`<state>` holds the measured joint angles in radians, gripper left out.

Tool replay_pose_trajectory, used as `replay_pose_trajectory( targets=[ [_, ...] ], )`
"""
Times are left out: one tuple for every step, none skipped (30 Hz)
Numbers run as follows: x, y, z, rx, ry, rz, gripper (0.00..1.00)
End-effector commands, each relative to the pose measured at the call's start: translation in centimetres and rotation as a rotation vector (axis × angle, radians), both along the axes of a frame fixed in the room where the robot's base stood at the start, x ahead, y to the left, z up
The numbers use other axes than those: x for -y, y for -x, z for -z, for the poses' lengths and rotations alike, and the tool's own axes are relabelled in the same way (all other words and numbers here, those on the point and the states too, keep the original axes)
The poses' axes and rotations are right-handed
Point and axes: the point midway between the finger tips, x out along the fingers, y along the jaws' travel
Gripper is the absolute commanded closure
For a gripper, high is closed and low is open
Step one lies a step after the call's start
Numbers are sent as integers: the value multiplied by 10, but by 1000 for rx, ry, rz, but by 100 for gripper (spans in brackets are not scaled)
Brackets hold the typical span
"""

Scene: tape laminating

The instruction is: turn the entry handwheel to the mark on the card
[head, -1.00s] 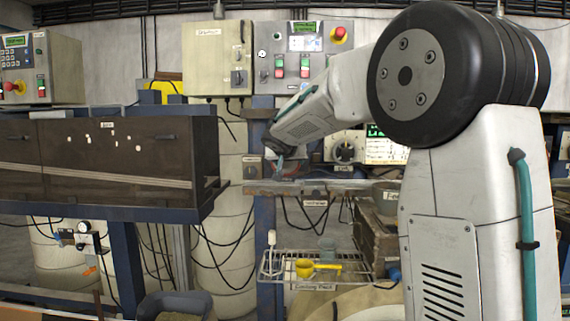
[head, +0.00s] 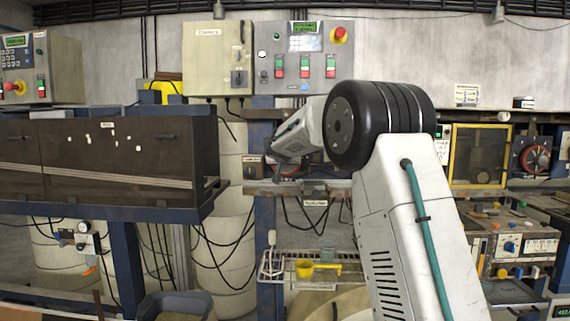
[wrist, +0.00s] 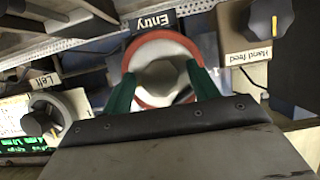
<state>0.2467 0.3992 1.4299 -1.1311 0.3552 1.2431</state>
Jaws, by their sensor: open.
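The entry handwheel (wrist: 140,55) shows in the wrist view as a red-orange ring around a pale grey hub, under a dark "Entry" label (wrist: 150,22). My gripper (wrist: 162,74) is open, its two green fingers on either side of the hub and over the ring. I cannot tell whether they touch it. I cannot make out a mark or its card in the wrist view. In the head view, my arm reaches to the middle bench and hides the handwheel.
In the wrist view, a dark "Left" knob (wrist: 38,122) is at left and a "Hand feed" knob (wrist: 268,18) at upper right. In the head view, a wire rack (head: 272,268) with a yellow scoop (head: 306,268) sits below the bench. A dark oven-like box (head: 90,165) stands left.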

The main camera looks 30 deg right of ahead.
Motion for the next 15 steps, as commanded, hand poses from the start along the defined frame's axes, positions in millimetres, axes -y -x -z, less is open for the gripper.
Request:
replay_pose_trajectory(
  targets=[
    [0, 0, 0, 0, 0, 0, 40],
    [0, 0, 0, 0, 0, 0, 40],
    [0, 0, 0, 0, 0, 0, 40],
    [0, 0, 0, 0, 0, 0, 43],
    [0, 0, 0, 0, 0, 0, 52],
    [0, 0, 0, 0, 0, 0, 63],
    [0, 0, 0, 0, 0, 0, 71],
    [0, 0, 0, 0, 0, 0, 79],
    [0, 0, 0, 0, 0, 0, 85],
    [0, 0, 0, 0, 0, 0, 85],
    [0, 0, 0, 0, 0, 0, 85],
    [0, 0, 0, 0, 0, 0, 85],
    [0, 0, 0, -1, 1, 0, 85],
    [0, 0, 0, -1, 2, 0, 85],
    [0, 0, 0, -3, 4, 0, 85]
  ],
)
